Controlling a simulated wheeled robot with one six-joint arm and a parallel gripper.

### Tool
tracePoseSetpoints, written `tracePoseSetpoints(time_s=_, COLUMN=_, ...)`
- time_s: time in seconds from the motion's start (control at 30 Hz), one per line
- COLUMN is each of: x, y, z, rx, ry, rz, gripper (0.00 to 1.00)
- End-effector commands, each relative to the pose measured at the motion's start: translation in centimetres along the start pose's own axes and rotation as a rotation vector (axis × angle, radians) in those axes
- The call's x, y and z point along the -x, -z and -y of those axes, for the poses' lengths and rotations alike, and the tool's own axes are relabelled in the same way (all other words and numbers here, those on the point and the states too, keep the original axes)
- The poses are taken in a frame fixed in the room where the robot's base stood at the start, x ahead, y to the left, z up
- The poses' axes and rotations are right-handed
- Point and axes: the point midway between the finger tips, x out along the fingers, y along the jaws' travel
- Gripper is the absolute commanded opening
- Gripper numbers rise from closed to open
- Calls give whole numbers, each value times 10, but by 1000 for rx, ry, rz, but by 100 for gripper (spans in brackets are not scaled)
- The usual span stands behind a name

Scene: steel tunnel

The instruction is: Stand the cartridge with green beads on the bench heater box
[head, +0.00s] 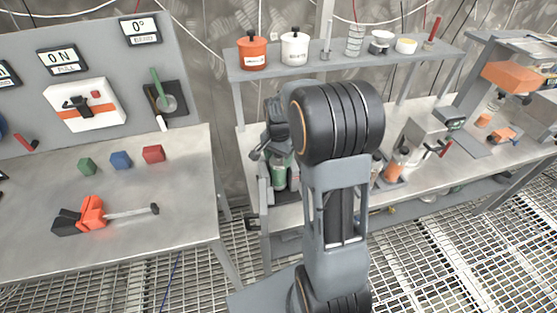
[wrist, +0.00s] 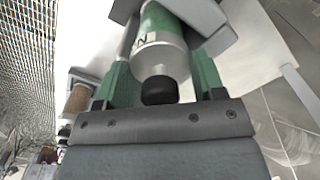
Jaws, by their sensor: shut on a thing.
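My gripper (wrist: 162,75) is shut on a cartridge (wrist: 160,60) with a pale body, a green band, dark lettering and a black end cap. Its green-padded fingers lie on either side of it. In the head view my gripper (head: 270,150) is left of my arm, over the left end of the long bench, with the green cartridge (head: 279,178) just below it. Whether the cartridge touches anything beneath is hidden. A grey box-like device (head: 422,134) with a small display stands on the bench to the right; I cannot tell whether it is the heater box.
Brown-orange cartridges (head: 396,164) stand on the bench right of my arm. A shelf (head: 330,63) with pots and small vessels runs above the bench. The left table (head: 185,190) holds coloured cubes and an orange tool (head: 92,212). A gap separates the tables.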

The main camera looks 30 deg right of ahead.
Motion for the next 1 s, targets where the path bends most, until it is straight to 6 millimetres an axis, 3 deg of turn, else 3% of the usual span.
tracePoseSetpoints(time_s=0.17, x=-16, y=0, z=0, rx=0, ry=1, rz=-1, gripper=11)
tracePoseSetpoints(time_s=0.6, x=-22, y=0, z=0, rx=0, ry=1, rz=-2, gripper=11)
tracePoseSetpoints(time_s=0.63, x=-22, y=0, z=0, rx=0, ry=1, rz=-1, gripper=64)
tracePoseSetpoints(time_s=0.9, x=-21, y=0, z=0, rx=0, ry=1, rz=-1, gripper=88)
tracePoseSetpoints(time_s=1.0, x=-21, y=0, z=0, rx=0, ry=1, rz=-1, gripper=88)
